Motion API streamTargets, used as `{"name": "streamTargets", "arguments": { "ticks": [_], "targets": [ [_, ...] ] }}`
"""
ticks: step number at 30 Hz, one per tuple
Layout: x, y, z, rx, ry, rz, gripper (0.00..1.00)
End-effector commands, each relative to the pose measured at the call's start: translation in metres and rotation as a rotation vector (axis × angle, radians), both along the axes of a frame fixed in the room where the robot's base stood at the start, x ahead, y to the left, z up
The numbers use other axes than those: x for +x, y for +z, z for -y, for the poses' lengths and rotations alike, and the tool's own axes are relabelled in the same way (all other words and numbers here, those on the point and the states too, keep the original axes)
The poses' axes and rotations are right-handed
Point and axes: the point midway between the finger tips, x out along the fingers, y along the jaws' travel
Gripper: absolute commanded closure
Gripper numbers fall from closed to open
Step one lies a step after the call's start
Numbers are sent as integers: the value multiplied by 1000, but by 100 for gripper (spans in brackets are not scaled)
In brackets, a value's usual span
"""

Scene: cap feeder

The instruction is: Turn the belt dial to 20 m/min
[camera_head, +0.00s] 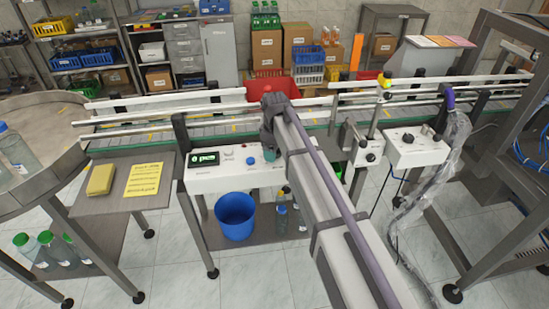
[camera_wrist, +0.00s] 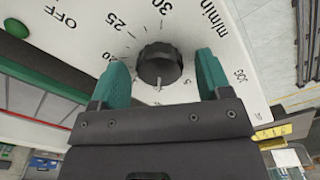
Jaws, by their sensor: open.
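The black belt dial (camera_wrist: 158,65) sits on a white panel (camera_wrist: 105,35) marked "m/min" in the wrist view. Numbers including 25 and 30 ring it, with "OFF" farther left. A small white mark shows at its lower edge; I cannot tell which number the dial points to. My gripper (camera_wrist: 166,75) is open, with one teal finger on each side of the dial. I cannot tell if the fingers touch it. In the head view my gripper (camera_head: 271,153) is over the white control box (camera_head: 225,180), and my arm hides the dial.
The box has a green display (camera_head: 203,158) and a blue button (camera_head: 250,160). The conveyor (camera_head: 210,130) runs behind it. A side table (camera_head: 115,195) with a yellow note (camera_head: 143,180) stands left. A blue bucket (camera_head: 236,215) is below. Another control box (camera_head: 415,150) stands right.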

Motion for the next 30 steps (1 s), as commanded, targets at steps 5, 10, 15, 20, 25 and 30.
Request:
{"name": "streamTargets", "arguments": {
  "ticks": [5,10,15,20,25,30],
  "targets": [
    [0,2,0,0,0,0,29],
    [0,2,0,0,0,0,44],
    [0,2,0,0,0,0,61],
    [0,2,0,0,0,0,76],
    [0,2,0,0,-5,0,78],
    [0,2,0,0,-34,0,78]
  ]
}}
